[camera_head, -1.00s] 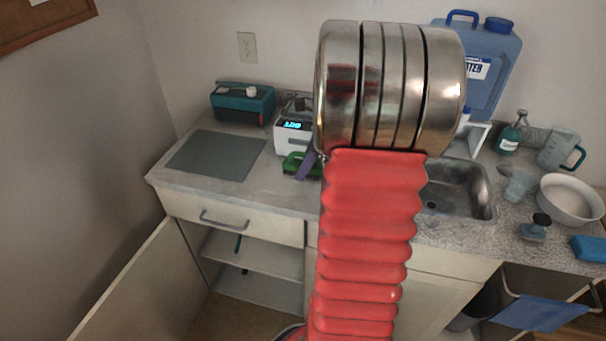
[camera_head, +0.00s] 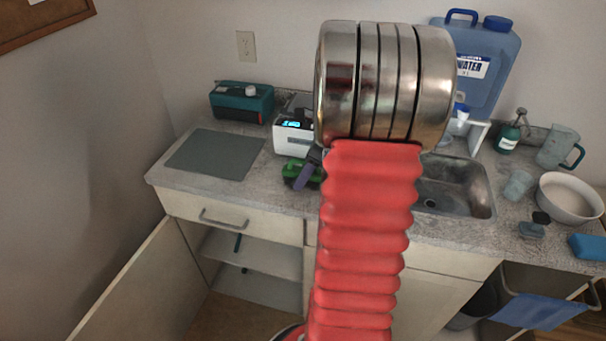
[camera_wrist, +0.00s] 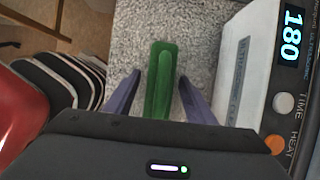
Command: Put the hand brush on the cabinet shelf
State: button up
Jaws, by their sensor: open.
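The green hand brush (camera_head: 291,172) lies on the counter in front of the white device, partly hidden by my gripper (camera_head: 306,175). In the wrist view the green handle of the hand brush (camera_wrist: 161,85) points away from me. My gripper's two purple fingers (camera_wrist: 160,78) stand open, one on each side of the handle, with a gap on both sides. The cabinet shelf (camera_head: 254,256) is below the counter's drawer at the left, inside the open cabinet. My arm hides part of the counter.
The white device with a lit display (camera_wrist: 250,75) stands close to my right finger. A grey mat (camera_head: 214,154) and a teal box (camera_head: 242,103) are to the left. The cabinet door (camera_head: 135,290) stands open. The sink (camera_head: 455,187) is to the right.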

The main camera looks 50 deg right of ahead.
jog(key=shift+r, duration=0.1)
jog(key=v, duration=1.2)
dwell(0.5)
